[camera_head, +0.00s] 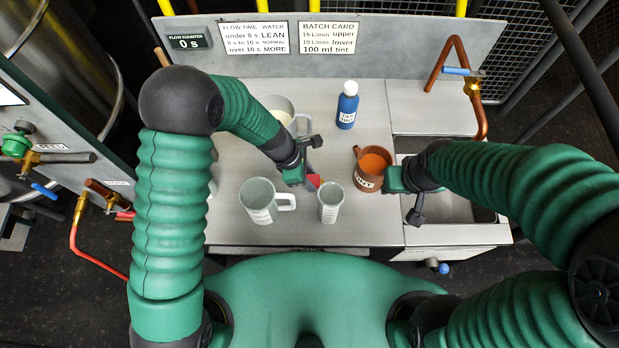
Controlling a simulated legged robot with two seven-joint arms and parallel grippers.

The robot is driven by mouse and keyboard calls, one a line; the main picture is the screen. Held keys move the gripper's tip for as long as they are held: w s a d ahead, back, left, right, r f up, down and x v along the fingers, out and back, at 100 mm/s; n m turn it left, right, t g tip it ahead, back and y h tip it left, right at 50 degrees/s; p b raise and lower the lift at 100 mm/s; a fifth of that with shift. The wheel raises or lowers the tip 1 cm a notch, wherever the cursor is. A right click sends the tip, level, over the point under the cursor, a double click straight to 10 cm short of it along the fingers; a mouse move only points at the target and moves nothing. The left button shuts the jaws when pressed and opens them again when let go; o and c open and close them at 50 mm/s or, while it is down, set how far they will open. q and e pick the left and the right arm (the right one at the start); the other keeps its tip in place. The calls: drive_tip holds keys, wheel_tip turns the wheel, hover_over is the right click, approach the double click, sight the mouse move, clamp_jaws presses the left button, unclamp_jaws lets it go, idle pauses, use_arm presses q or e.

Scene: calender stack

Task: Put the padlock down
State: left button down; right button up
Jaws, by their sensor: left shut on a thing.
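My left gripper (302,176) is shut on a small red thing (314,180), which I take to be the padlock. Only a bit of red shows at the fingertips; the rest is hidden by the gripper. It is over the grey worktop (300,232), just above a small grey-green measuring cup (331,203) in the picture. Whether the red thing touches the worktop I cannot tell. My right gripper (402,190) is beside the orange-brown jug (364,180), to its right. Its fingers do not show clearly enough to tell open from shut.
A grey-green handled jug (260,202) stands left of the small cup. A pale container (280,107) is partly behind my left arm. A blue bottle (347,106) stands toward the back. A sink (462,208) is at right under my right arm. The front right worktop is clear.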

use_arm(q)
drive_tip(key=shift+a+f, duration=0.15)
drive_tip(key=shift+f, duration=0.45)
drive_tip(key=shift+a, duration=0.2)
drive_tip(key=c, duration=1.4)
unclamp_jaws()
drive_tip(key=shift+c, duration=0.2)
drive_tip(key=o, duration=0.5)
drive_tip(key=shift+d, duration=0.3)
use_arm(e)
drive_tip(key=shift+a+f, duration=0.1)
drive_tip(key=shift+f, duration=0.05)
drive_tip(key=shift+a, duration=0.1)
use_arm(q)
drive_tip(key=shift+r, duration=0.1)
drive_tip(key=p+v, duration=0.2)
drive_tip(key=v, duration=1)
use_arm(e)
drive_tip(key=shift+w+v, duration=0.25)
drive_tip(key=shift+v, duration=0.8)
